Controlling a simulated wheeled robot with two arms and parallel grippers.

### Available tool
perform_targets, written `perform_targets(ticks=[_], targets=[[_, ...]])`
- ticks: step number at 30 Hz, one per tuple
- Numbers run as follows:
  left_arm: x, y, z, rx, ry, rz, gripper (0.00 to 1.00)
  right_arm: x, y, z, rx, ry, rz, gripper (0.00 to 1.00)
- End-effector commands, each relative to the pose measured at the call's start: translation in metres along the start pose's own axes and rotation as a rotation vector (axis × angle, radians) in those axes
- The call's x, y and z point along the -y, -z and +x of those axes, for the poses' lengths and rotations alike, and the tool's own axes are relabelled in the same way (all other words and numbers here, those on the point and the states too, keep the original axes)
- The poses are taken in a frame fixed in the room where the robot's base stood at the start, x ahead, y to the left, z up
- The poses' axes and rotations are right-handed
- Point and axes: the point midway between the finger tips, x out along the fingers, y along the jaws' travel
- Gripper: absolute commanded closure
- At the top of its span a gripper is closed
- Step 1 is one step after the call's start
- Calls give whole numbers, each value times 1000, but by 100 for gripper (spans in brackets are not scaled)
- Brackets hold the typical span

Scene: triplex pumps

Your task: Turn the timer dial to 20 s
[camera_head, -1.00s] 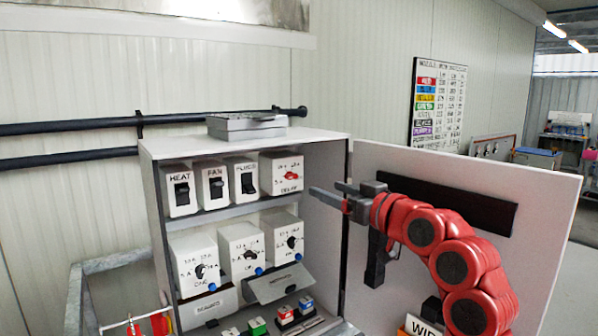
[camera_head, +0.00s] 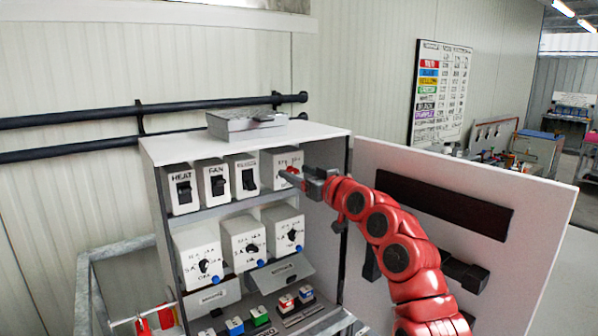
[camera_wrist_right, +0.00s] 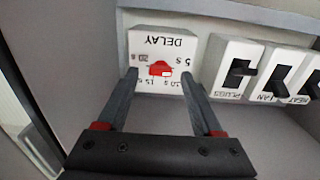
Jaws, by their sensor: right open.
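The timer is a white box labelled DELAY (camera_wrist_right: 168,44), upside down in the wrist view, with marks including 5 S, 10 S, 15 S and 20. Its red dial (camera_wrist_right: 160,68) has a white patch at its lower right. My right gripper (camera_wrist_right: 160,76) is open, with one finger on each side of the dial; I cannot tell if they touch it. In the head view the DELAY box (camera_head: 279,159) stands at the right end of the upper shelf, and my right gripper (camera_head: 290,177) is in front of it, hiding most of the dial. My left gripper is not in view.
Switch boxes HEAT (camera_head: 179,188), a second one (camera_head: 213,182) and a third (camera_head: 243,174) stand left of the timer. Several dial boxes (camera_head: 243,240) fill the lower shelf. The open cabinet door (camera_head: 540,215) stands right, behind my arm. A grey box (camera_head: 245,124) lies on top.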

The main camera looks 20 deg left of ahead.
Motion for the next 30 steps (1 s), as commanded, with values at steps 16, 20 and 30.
perform_targets(ticks=[16, 20, 30], targets=[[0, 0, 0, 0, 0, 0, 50, 0, 0, 0, 1, 1, 0, 94], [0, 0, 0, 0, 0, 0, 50, 1, 0, 0, 1, 1, 0, 100], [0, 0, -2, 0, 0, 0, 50, 0, 0, 0, 1, 1, 50, 100]])
